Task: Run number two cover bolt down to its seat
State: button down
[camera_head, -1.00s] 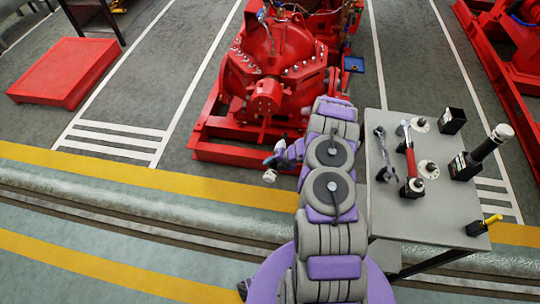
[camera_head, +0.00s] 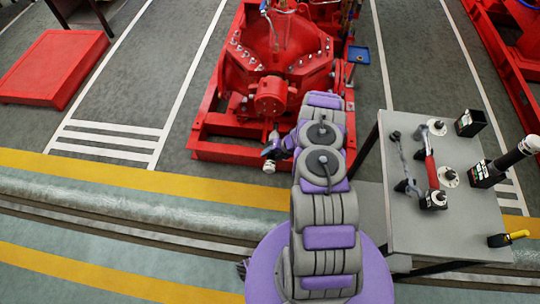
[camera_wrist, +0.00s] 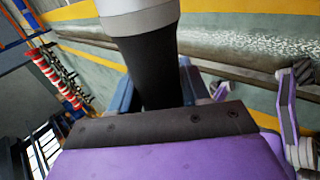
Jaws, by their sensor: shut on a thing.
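My gripper (camera_wrist: 160,95) is shut on a black-gripped tool (camera_wrist: 158,70) with a silver-white cylindrical end that runs out of the top of the wrist view. In the head view my gripper (camera_head: 280,150) is small, in front of the red pump near its base frame. A pale end of the held tool (camera_head: 268,168) shows below it. The pump cover (camera_head: 271,60) is red, with several small silver bolts around its flange. Which bolt is number two cannot be told. The tool appears clear of the bolts, but the gap is hard to judge.
A grey table (camera_head: 465,230) on the right holds a wrench (camera_head: 403,160), a red-handled tool (camera_head: 431,168), black holders and a yellow-handled item (camera_head: 508,238). A red platform (camera_head: 52,68) lies at the far left. The striped floor left of the pump is clear.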

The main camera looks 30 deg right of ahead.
jog(key=shift+r+p, duration=0.1)
jog(key=shift+p, duration=0.65)
jog(key=shift+w+d+b, duration=0.35)
jog(key=shift+w+d, duration=0.3)
jog(key=shift+w, duration=0.3)
jog(key=shift+w+d+b, duration=0.3)
jog(key=shift+w+d, duration=0.35)
jog(key=shift+w, duration=0.3)
jog(key=shift+p, duration=0.75)
jog(key=shift+w+d+r, duration=0.1)
jog(key=shift+w+d, duration=0.3)
jog(key=shift+w, duration=0.25)
dwell(3.1)
jog(key=shift+p, duration=0.4)
